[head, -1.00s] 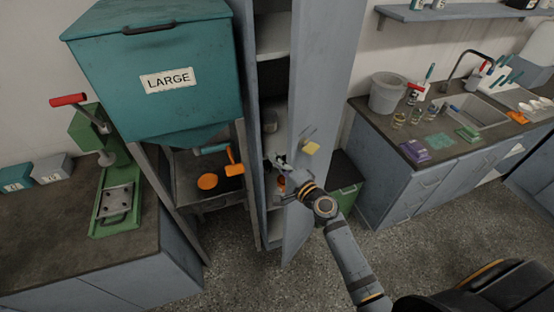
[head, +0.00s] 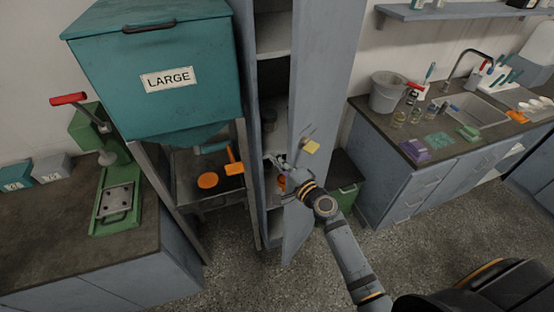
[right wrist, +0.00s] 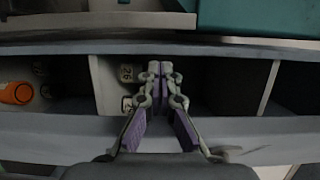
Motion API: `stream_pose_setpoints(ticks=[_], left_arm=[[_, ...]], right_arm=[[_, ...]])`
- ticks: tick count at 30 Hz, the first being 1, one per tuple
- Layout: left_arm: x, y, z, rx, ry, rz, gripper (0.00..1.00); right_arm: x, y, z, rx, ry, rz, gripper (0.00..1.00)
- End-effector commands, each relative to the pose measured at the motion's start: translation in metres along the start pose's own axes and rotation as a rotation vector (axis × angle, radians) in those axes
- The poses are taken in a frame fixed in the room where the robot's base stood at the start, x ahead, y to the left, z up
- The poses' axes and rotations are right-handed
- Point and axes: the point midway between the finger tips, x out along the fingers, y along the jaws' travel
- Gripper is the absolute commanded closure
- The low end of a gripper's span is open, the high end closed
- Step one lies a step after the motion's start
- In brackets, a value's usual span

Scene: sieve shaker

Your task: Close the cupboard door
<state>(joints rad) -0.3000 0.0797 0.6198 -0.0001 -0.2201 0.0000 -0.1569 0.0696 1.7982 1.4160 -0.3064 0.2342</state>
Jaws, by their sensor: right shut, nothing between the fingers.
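The cupboard (head: 272,37) is tall and grey, with shelves inside. Its door (head: 322,75) stands open, hinged on the right side and swung out toward me. My right gripper (head: 278,163) is at the door's left, inner side, in front of the cupboard opening. In the right wrist view its purple-padded fingers (right wrist: 160,72) are together and empty, with the shelves beyond. I cannot tell whether it touches the door. My left gripper is not in view.
A teal bin marked LARGE (head: 160,75) stands on a frame left of the cupboard. A green box (head: 346,190) is on the floor behind the door. A sink counter (head: 400,170) is at right. Jars and an orange item (right wrist: 17,93) are inside the cupboard.

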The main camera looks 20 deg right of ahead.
Motion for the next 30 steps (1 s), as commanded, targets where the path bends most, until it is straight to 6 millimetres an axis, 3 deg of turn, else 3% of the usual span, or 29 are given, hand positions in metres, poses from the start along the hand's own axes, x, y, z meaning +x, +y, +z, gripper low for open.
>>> stream_pose_setpoints(ticks=[13,24,30], left_arm=[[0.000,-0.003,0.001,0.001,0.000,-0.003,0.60],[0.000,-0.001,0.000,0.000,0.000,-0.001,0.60],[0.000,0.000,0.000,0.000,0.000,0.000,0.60]], right_arm=[[-0.007,0.001,0.000,0.000,0.000,0.001,1.00],[-0.091,0.002,0.000,-0.001,-0.002,0.005,1.00],[-0.110,0.000,0.000,-0.001,-0.001,-0.001,1.00]])
